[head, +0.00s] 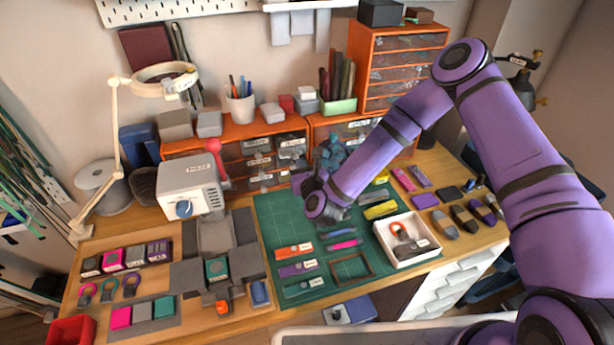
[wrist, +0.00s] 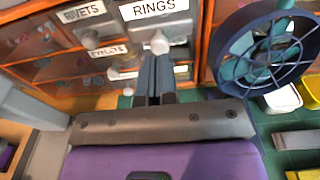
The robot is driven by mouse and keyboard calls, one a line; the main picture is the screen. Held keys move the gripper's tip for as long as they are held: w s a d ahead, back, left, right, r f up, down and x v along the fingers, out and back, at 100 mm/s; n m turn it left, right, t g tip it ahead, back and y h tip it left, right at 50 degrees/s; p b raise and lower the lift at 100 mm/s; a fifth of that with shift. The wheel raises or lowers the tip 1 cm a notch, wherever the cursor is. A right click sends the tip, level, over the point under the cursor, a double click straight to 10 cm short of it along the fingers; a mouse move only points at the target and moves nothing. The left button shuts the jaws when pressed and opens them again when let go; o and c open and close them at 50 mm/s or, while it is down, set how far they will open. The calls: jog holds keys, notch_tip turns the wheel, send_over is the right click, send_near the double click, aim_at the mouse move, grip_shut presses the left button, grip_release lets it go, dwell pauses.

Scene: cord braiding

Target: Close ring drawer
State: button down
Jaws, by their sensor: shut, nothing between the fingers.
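The ring drawer (wrist: 180,28), with a white RINGS label, is at the top middle of the wrist view. Its front seems to stand forward of the RIVETS drawer beside it; how far I cannot tell. A pale round knob (wrist: 160,42) is on its front. My gripper (wrist: 154,57) is shut and empty, its two grey-blue fingers side by side, pointing at the drawer front just below the knob. Whether they touch it I cannot tell. In the head view my gripper (head: 300,182) is low in front of the orange drawer cabinet (head: 237,135).
A dark blue round cage-like thing (wrist: 262,58) stands close at the right of the wrist view. A white box with a dial (head: 192,187) stands left of my gripper. The green mat (head: 285,222) below bears several small parts. A white tray (head: 407,255) is to the right.

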aim_at(297, 154)
jog(key=shift+x, duration=1.3)
jog(key=x, duration=0.3)
jog(key=shift+w+r, duration=0.1)
jog(key=shift+w, duration=0.2)
jog(key=shift+w+a+r, duration=0.1)
jog(key=shift+w+r, duration=0.05)
jog(key=shift+w, duration=0.15)
